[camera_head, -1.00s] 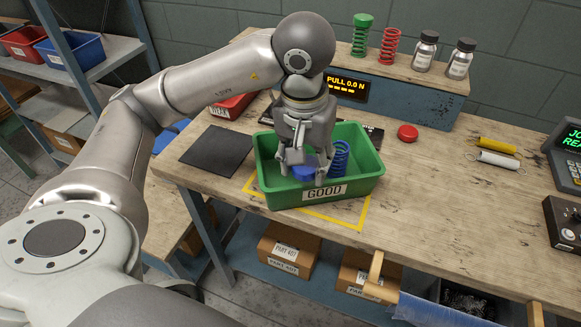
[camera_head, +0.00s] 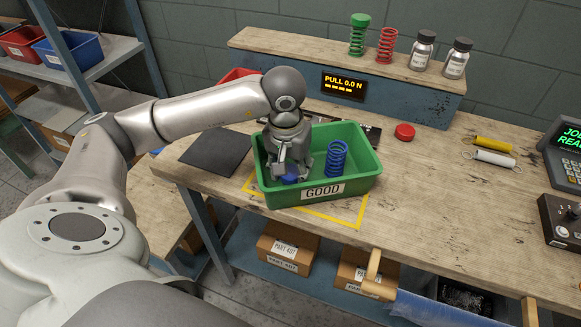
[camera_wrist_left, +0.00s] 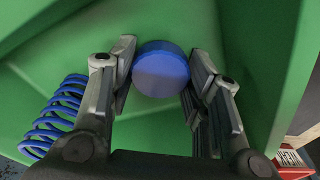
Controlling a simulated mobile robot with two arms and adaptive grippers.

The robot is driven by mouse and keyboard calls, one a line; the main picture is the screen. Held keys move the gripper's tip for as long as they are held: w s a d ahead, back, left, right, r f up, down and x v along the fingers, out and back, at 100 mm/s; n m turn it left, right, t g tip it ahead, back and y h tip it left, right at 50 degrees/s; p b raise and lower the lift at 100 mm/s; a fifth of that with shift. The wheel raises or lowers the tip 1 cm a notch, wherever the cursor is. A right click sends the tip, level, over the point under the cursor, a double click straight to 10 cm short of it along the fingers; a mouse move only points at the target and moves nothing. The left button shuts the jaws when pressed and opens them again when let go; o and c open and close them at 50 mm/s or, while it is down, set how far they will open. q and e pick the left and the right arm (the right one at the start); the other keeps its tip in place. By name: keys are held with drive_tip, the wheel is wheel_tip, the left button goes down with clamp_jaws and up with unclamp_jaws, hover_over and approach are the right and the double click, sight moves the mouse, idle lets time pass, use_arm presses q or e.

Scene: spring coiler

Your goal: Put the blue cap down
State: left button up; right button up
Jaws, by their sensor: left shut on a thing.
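The blue cap (camera_head: 290,179) is a short blue disc, held low inside the left part of the green GOOD bin (camera_head: 365,178). My left gripper (camera_head: 290,172) reaches down into the bin and is shut on the cap. In the left wrist view the cap (camera_wrist_left: 161,70) sits between the two fingers, with green bin wall around it. I cannot tell whether the cap touches the bin floor. My right gripper is not in view.
A blue spring (camera_head: 336,159) stands in the bin, right of my gripper. A red cap (camera_head: 404,132), a yellow spring (camera_head: 488,144) and a white spring (camera_head: 494,158) lie to the right. A black mat (camera_head: 216,151) lies to the left. A blue pull tester (camera_head: 400,97) stands behind.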

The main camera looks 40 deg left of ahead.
sight(288, 176)
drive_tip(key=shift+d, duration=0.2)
use_arm(q)
drive_tip(key=shift+f+b, duration=0.25)
drive_tip(key=shift+b, duration=0.05)
drive_tip(key=o, duration=1)
drive_tip(key=shift+r, duration=0.1)
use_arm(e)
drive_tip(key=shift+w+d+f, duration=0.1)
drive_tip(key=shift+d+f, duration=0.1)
use_arm(q)
drive_tip(key=shift+r+p, duration=0.2)
drive_tip(key=shift+p, duration=0.15)
drive_tip(key=shift+r, duration=0.35)
wheel_tip(288, 176, up, 11)
drive_tip(key=s, duration=0.1)
drive_tip(key=shift+s+d+b, duration=0.2)
drive_tip(key=shift+s+b, duration=0.05)
drive_tip(key=shift+b, duration=0.1)
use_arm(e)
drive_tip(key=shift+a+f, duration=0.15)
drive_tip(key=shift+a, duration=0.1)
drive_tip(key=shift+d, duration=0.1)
